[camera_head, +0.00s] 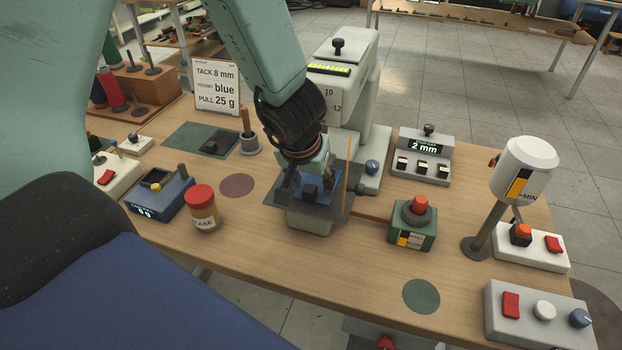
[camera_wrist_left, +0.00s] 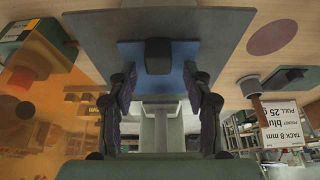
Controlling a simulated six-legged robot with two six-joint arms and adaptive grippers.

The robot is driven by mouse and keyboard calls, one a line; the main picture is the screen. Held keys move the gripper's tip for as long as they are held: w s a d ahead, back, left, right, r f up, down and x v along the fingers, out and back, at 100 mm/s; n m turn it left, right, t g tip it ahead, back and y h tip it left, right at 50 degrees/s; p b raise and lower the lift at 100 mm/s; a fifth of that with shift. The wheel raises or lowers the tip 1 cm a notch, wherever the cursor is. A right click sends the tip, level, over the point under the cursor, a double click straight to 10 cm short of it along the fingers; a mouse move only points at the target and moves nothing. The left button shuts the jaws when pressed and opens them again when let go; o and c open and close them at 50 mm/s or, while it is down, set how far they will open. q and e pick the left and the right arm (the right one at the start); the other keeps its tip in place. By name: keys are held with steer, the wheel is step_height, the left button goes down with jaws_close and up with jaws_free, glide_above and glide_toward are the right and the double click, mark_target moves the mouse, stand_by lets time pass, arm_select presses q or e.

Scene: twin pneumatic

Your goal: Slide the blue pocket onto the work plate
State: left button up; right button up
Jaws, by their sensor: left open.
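The blue pocket (camera_wrist_left: 184,50) is a flat blue piece with a black block-shaped knob (camera_wrist_left: 158,55) on it. It lies over the dark grey work plate (camera_wrist_left: 100,22) in front of the white machine. In the head view the pocket (camera_head: 322,184) shows partly behind the gripper, and the plate (camera_head: 277,199) extends around it. My left gripper (camera_head: 312,183) is low over the plate. In the left wrist view its two fingers (camera_wrist_left: 159,78) are open, one on each side of the knob, with gaps to it. I cannot tell whether the fingers touch the pocket. My right gripper is not in view.
The white machine (camera_head: 345,75) rises behind. A red-capped jar (camera_head: 203,210) stands left, a green button box (camera_head: 411,225) right. A sign (camera_head: 215,87) reads blue pocket. The front table middle is clear.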

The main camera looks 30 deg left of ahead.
arm_select(q)
steer(key=shift+s+d+r, duration=0.1)
steer(key=shift+s+r, duration=0.3)
steer(key=shift+r, duration=0.85)
steer(key=v, duration=0.3)
steer(key=shift+s, duration=0.25)
steer(key=v, duration=0.6)
steer(key=shift+s+d+r, duration=0.1)
steer(key=shift+r, duration=0.05)
